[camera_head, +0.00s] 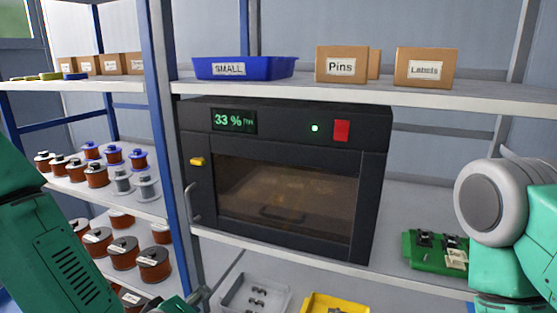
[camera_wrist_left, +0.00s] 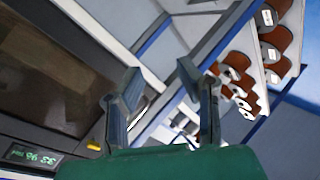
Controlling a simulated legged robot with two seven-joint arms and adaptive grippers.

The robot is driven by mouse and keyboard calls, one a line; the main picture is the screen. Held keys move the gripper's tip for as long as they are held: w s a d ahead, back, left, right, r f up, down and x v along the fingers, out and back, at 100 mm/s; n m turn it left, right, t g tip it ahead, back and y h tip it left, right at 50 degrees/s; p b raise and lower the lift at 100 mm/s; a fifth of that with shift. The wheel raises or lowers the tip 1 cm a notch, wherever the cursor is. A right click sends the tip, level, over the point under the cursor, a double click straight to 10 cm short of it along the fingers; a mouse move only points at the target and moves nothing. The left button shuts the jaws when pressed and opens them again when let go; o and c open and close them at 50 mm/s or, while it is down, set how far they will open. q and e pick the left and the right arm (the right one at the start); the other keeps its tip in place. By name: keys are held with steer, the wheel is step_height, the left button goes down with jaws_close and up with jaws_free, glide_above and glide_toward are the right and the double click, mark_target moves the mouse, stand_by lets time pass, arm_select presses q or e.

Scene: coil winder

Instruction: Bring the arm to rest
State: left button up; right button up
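My left arm comes in from the left in the head view, green, with its gripper (camera_head: 192,302) low at the bottom edge, mostly cut off. It is in front of the shelf rack, below the left side of the dark oven-like cabinet (camera_head: 285,184). In the left wrist view the two grey fingers of the left gripper (camera_wrist_left: 158,72) stand apart with nothing between them. The cabinet also shows in that view (camera_wrist_left: 62,75), at the left. My right arm, green with a pale round joint, is at the right of the head view. Its gripper is out of view.
A blue post (camera_head: 163,150) stands left of the cabinet. Several wire spools (camera_head: 96,174) fill the left shelves. A green board (camera_head: 436,251) lies right of the cabinet. A grey bin (camera_head: 233,297) and a yellow bin (camera_head: 318,300) sit below. A blue tray (camera_head: 270,68) is above.

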arm_select(q)
steer(key=s+a+f+m+g, duration=0.4)
steer(key=s+f+m+g, duration=0.2)
steer(key=s+f, duration=0.85)
steer(key=s+a+f+m+g+y, duration=0.1)
steer(key=s+a+f+m+g, duration=0.1)
steer(key=s+a, duration=0.2)
steer(key=s+a+f+m+g+y, duration=0.1)
steer(key=s+a+f+m+g, duration=0.1)
steer(key=s, duration=0.7)
steer(key=shift+s+a+f+m+g, duration=0.15)
steer(key=shift+a+f+m+g, duration=0.15)
steer(key=shift+a+f+g, duration=0.5)
